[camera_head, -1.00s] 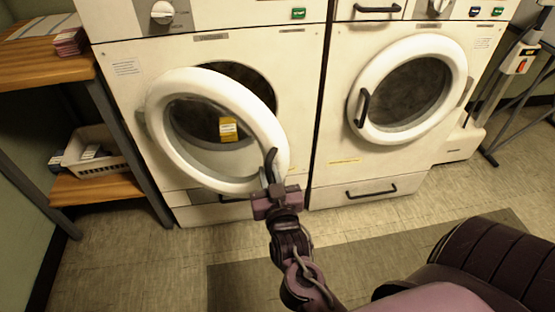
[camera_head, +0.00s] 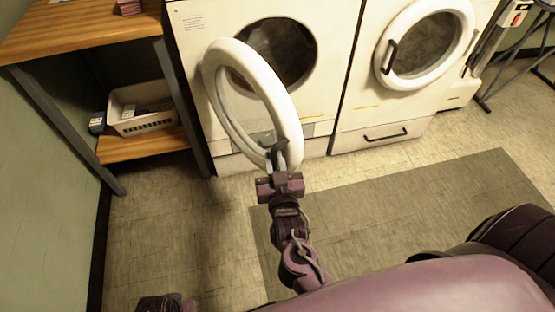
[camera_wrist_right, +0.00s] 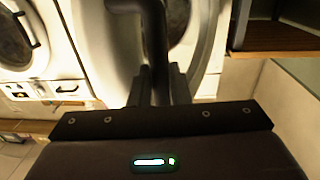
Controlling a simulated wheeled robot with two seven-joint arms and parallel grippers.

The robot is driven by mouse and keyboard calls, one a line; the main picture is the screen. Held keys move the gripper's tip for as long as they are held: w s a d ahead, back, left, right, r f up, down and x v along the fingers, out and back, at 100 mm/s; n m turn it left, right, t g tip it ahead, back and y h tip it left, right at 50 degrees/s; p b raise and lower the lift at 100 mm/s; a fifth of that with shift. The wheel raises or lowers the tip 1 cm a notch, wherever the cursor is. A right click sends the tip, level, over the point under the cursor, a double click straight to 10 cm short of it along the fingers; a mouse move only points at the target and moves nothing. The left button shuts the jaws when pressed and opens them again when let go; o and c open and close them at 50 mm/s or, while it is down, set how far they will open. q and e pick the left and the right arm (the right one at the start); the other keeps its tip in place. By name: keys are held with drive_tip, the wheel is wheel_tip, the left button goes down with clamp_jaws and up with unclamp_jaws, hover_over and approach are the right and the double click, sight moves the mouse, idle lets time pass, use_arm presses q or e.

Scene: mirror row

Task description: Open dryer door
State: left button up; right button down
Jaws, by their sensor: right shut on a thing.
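The left dryer's round white-rimmed door (camera_head: 222,52) stands open, swung out toward me on its left-side hinge. The dark drum opening (camera_head: 285,55) shows behind it. My right gripper (camera_head: 279,160) is shut on the dark door handle at the door's lower right edge. In the right wrist view the handle (camera_wrist_right: 154,40) runs down between the two fingers (camera_wrist_right: 160,85). A piece of my left arm seems to show at the bottom left of the head view; its gripper's jaws cannot be made out.
A second dryer (camera_head: 350,105) on the right has its round door (camera_head: 468,30) closed. A wooden shelf unit (camera_head: 60,38) with a white basket (camera_head: 150,126) stands at the left, near the open door. A grey mat (camera_head: 400,215) lies on the clear floor in front.

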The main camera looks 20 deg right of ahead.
drive_tip(key=shift+a+r, duration=0.15)
drive_tip(key=shift+a, duration=0.05)
use_arm(q)
drive_tip(key=shift+a+f, duration=0.1)
drive_tip(key=shift+a, duration=0.1)
use_arm(e)
drive_tip(key=c, duration=1.7)
unclamp_jaws()
drive_tip(key=shift+w, duration=0.1)
drive_tip(key=shift+o, duration=1.3)
